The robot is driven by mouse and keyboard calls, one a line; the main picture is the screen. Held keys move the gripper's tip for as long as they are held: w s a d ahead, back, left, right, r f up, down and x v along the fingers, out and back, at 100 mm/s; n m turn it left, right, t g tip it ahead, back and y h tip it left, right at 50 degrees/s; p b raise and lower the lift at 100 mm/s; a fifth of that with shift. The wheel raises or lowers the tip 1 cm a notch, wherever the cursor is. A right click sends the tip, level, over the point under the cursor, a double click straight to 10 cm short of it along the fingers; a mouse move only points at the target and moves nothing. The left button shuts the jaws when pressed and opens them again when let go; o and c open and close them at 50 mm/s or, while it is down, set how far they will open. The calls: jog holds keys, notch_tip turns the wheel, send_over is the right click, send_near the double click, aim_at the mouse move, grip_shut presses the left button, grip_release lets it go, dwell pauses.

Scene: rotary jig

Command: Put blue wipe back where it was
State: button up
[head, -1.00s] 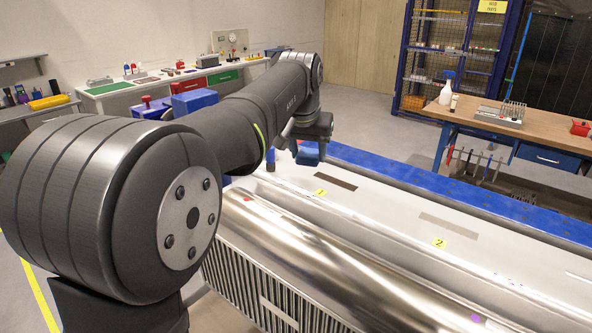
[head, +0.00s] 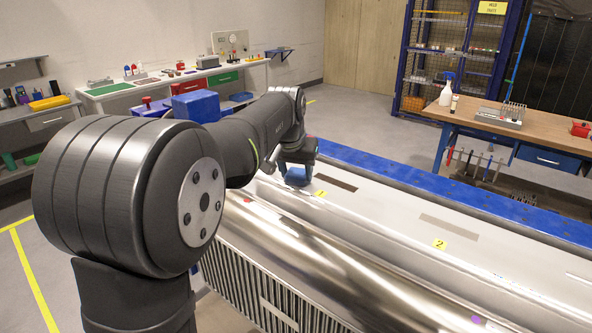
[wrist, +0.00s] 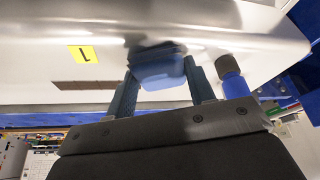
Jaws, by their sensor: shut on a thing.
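In the wrist view the blue wipe (wrist: 158,70) sits between the two fingers of my gripper (wrist: 161,64), just above or touching the panel; I cannot tell which. Yellow tag 1 (head: 320,194) and a dark strip (head: 336,182) lie on the panel to the right of the wipe. In the wrist view they are tag 1 (wrist: 82,54) and the dark strip (wrist: 88,85), left of the fingers.
A blue cylinder with a dark top (wrist: 232,78) stands close beside the right finger in the wrist view. A shiny metal roll (head: 330,258) runs along the front of the panel. Yellow tag 2 (head: 439,244) lies farther right. A blue beam (head: 440,190) borders the far side.

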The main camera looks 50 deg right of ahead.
jog(key=o, duration=0.9)
jog(key=v, duration=1.2)
jog(key=shift+r, duration=0.15)
